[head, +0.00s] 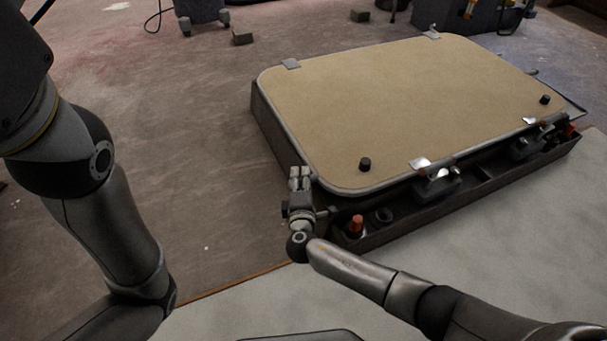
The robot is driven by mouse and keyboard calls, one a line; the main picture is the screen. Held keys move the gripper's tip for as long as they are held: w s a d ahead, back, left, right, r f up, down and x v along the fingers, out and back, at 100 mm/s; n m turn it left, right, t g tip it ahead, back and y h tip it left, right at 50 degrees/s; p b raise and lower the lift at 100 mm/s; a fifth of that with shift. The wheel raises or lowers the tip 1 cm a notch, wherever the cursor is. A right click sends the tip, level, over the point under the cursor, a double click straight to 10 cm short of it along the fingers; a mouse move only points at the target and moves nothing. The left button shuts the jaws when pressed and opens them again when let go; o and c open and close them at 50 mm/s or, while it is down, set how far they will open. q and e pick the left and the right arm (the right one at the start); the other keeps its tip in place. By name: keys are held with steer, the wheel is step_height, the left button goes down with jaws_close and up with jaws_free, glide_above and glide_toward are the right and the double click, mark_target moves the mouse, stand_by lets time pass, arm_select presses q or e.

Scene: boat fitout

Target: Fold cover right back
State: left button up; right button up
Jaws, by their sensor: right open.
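The cover (405,105) is a tan, rounded panel with a grey rim. It lies over a dark box (265,120), with two black knobs on its near side and metal clips along its edges. My right gripper (300,173) is open, just left of the cover's near left corner. Its fingers point away from me; I cannot tell whether they touch the rim. My left arm stands at the left, but its gripper is out of view.
A dark narrow tray (480,180) along the cover's near side holds latches and an orange-red item (356,226). A pale surface (480,265) lies in front. The floor (190,120) left of the box is mostly clear. Small grey blocks (242,38) lie behind.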

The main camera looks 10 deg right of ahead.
steer(key=shift+c, duration=0.3)
jaws_close()
steer(key=shift+r, duration=0.15)
